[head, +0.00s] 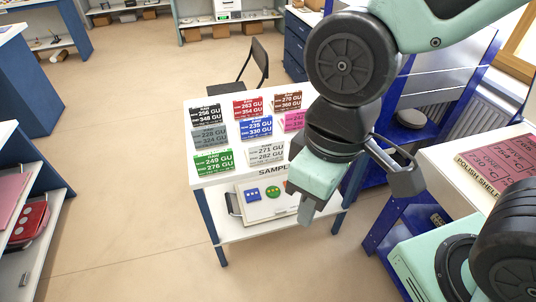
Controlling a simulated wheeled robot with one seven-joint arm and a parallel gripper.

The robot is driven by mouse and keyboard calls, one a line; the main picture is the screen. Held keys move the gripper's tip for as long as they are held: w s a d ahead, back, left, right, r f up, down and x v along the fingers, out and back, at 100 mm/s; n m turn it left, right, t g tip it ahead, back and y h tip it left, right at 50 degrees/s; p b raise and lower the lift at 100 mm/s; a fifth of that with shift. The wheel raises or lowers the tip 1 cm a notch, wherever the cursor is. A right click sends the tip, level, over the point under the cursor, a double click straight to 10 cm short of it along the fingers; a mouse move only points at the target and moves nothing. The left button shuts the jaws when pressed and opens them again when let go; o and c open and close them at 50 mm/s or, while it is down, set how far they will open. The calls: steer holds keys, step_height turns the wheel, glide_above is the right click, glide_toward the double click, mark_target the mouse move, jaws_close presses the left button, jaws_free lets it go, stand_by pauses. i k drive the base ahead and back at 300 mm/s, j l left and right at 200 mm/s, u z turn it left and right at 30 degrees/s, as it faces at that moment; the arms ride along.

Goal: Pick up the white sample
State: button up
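The white sample (266,153) is a pale card marked 271 GU and 282 GU. It stands in the front row on the white table top (228,178), to the right of the green card (213,161). My gripper (308,210) hangs to the right of the white sample in the picture, near the table's front right corner. A grey finger points down from its teal body, and nothing is seen held. Whether the fingers are open or shut is unclear from this angle. My arm hides the table's right part.
Black (208,115), red (247,107), brown (287,102), grey (210,135), blue (256,127) and pink (294,122) cards stand close around the white one. A lower shelf (235,231) holds a tray. A chair (258,65) is behind.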

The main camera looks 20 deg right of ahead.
mark_target(265, 152)
steer(key=i+j+z, duration=0.1)
steer(key=i+z, duration=0.15)
steer(key=i, duration=0.25)
steer(key=i+j+z, duration=0.3)
steer(key=i, duration=0.15)
steer(key=l, duration=0.1)
